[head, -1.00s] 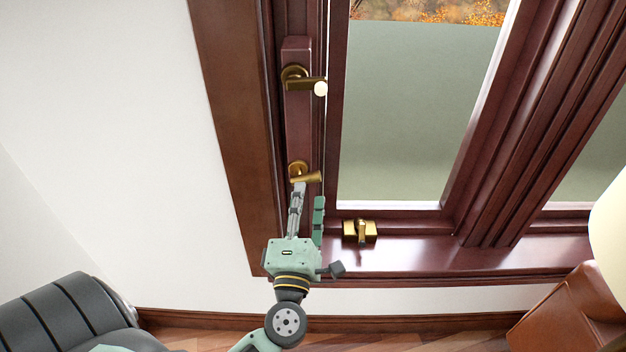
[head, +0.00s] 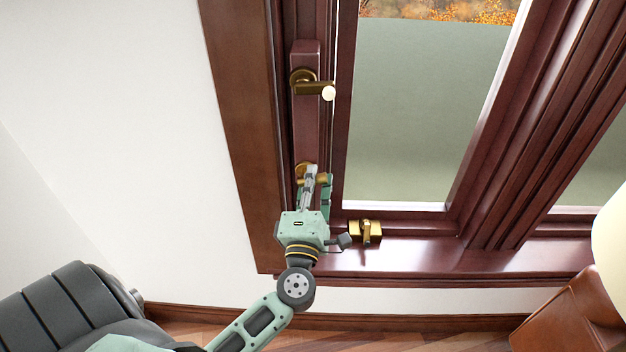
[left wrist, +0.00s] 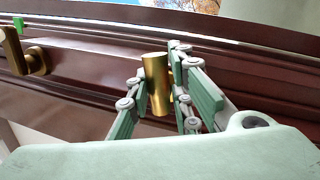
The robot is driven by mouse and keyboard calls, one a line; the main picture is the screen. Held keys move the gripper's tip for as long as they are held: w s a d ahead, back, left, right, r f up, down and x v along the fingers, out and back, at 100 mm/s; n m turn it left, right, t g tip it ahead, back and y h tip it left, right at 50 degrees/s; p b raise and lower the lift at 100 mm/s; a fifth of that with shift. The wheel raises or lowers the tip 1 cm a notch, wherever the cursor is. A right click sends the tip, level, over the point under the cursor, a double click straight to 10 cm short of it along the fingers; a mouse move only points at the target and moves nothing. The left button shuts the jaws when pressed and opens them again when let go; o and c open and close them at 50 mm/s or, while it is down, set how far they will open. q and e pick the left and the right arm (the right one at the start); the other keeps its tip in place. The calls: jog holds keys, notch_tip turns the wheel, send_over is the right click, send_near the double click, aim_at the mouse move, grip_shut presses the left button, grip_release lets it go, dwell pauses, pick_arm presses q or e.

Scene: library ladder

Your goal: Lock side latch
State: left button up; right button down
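Two brass latch handles sit on the window's left side frame: the upper handle (head: 314,89) and the lower handle (head: 303,170), partly hidden by my gripper. My left gripper (head: 319,177) reaches up to the lower handle. In the left wrist view, the brass lever (left wrist: 158,84) stands between the two fingers (left wrist: 159,90). The left finger lies close against it and a narrow gap shows at the right finger, so the fingers look open around it. Another brass handle (left wrist: 36,60) shows at the left of that view. My right gripper is out of view.
A brass catch (head: 366,231) sits on the bottom frame just right of my left gripper. The dark red window frame (head: 240,130) borders a bare white wall (head: 110,100). A brown leather seat (head: 560,310) stands at lower right.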

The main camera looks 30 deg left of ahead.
pick_arm(q)
jog(key=shift+r, duration=0.1)
grip_shut()
jog(key=shift+r+p, duration=0.1)
jog(key=shift+p, duration=0.2)
jog(key=m+h+p, duration=0.1)
jog(key=m+p, duration=0.1)
jog(key=p, duration=0.1)
jog(key=shift+m, duration=0.4)
jog(key=shift+m+h+p, duration=0.3)
jog(key=shift+m+p, duration=0.1)
jog(key=shift+m, duration=0.1)
jog(key=shift+f, duration=0.25)
jog(key=o, duration=0.7)
grip_release()
jog(key=shift+c, duration=0.2)
jog(key=shift+f, duration=0.1)
